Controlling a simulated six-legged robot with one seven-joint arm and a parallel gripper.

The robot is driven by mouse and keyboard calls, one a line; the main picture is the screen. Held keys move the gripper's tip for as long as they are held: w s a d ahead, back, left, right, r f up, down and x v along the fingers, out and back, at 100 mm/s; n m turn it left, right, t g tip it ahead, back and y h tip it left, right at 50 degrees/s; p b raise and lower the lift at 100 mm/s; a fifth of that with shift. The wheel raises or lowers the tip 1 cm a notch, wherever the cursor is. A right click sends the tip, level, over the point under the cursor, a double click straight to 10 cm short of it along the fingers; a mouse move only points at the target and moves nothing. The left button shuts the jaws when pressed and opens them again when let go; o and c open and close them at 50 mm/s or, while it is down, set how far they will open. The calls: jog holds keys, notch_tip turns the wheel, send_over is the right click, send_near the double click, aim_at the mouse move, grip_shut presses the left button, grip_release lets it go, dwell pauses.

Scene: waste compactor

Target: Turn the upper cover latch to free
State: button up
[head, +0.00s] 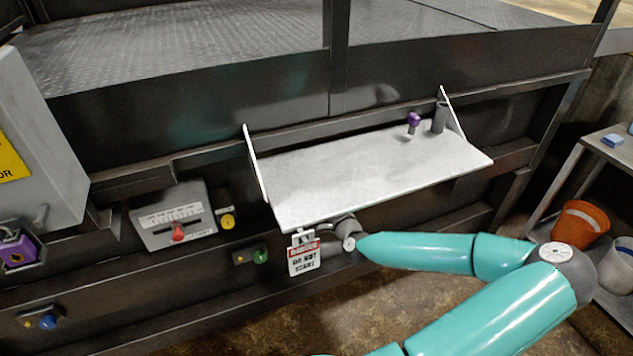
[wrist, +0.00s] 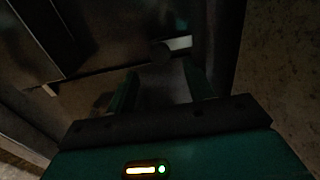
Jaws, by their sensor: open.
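I cannot tell for certain which fitting is the upper cover latch. Candidates on the dark machine front are a yellow knob (head: 228,222) beside a grey scale plate, a green knob (head: 261,257) lower down, and a blue knob (head: 48,322) at far left. My gripper (wrist: 161,88) is open and empty in the wrist view, its two dark green fingers apart. A dark rounded thing (wrist: 160,53) shows beyond the fingertips, too dim to name. In the head view my arm reaches under the white shelf's front edge, and the fingers are hidden there.
The white shelf (head: 370,172) juts out above my wrist, holding a purple-topped item (head: 414,119) and a dark cylinder (head: 439,117). A "DO NOT START" tag (head: 304,258) hangs close by my wrist. A rack with an orange bucket (head: 580,225) stands at right.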

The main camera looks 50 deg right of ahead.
jog(key=v, duration=0.6)
jog(key=shift+s, duration=0.15)
dwell(0.4)
